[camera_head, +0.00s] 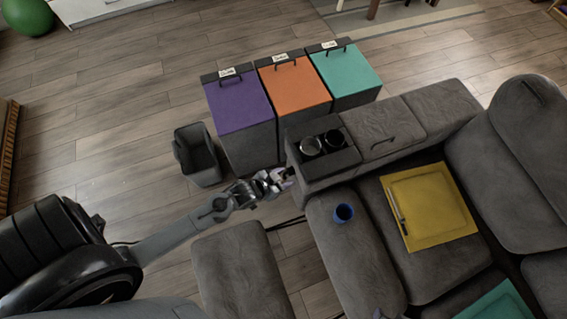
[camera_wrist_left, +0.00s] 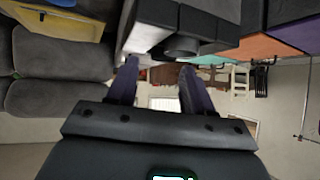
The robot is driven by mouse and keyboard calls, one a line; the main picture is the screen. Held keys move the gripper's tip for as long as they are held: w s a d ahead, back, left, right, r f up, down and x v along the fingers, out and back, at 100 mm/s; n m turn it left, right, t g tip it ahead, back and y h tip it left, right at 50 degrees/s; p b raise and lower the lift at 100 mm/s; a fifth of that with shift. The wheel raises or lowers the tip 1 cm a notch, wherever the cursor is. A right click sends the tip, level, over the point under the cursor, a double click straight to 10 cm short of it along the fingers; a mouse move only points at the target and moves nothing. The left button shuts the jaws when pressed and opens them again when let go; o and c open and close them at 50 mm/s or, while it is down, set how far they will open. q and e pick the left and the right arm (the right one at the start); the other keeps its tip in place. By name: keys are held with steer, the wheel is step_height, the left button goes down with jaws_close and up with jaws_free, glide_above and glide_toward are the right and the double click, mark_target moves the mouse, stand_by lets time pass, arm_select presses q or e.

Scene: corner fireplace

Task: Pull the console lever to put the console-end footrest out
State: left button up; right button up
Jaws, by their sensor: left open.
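The grey console (camera_head: 372,128) runs from the sofa back to its near end. My left gripper (camera_head: 276,181) is at that near end, low beside its corner. In the left wrist view its two purple fingers (camera_wrist_left: 159,68) are apart with nothing seen between them. A dark round part (camera_wrist_left: 180,46), perhaps the lever, shows just beyond the fingertips under the console end; I cannot tell whether they touch. A grey footrest pad (camera_head: 242,276) stands out in front of the seat (camera_head: 350,255), with a gap and a dark bar between. My right gripper is out of view.
Purple (camera_head: 238,104), orange (camera_head: 294,86) and teal (camera_head: 346,73) lidded boxes stand behind the console end. A dark bin (camera_head: 197,155) is close to my left arm.

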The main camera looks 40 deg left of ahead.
arm_select(q)
steer(key=w+a+f+t+h+b, duration=0.1)
steer(key=a+f+t+b, duration=0.1)
steer(key=f+b, duration=0.7)
steer(key=w+a+f+t+h+b, duration=0.15)
steer(key=f+b, duration=0.35)
steer(key=f, duration=0.7)
steer(key=t+b, duration=0.3)
steer(key=b, duration=1.2)
glide_toward(284, 180)
step_height(284, 180, down, 4)
steer(key=w+a, duration=0.1)
steer(key=shift+h, duration=0.45)
steer(key=b+x, duration=0.3)
steer(key=x, duration=0.5)
steer(key=shift+w+r, duration=0.2)
steer(key=shift+w, duration=0.2)
steer(key=shift+w+d+b, duration=0.2)
steer(key=shift+w+b, duration=0.1)
steer(key=shift+w, duration=0.35)
jaws_close()
steer(key=shift+r, duration=0.1)
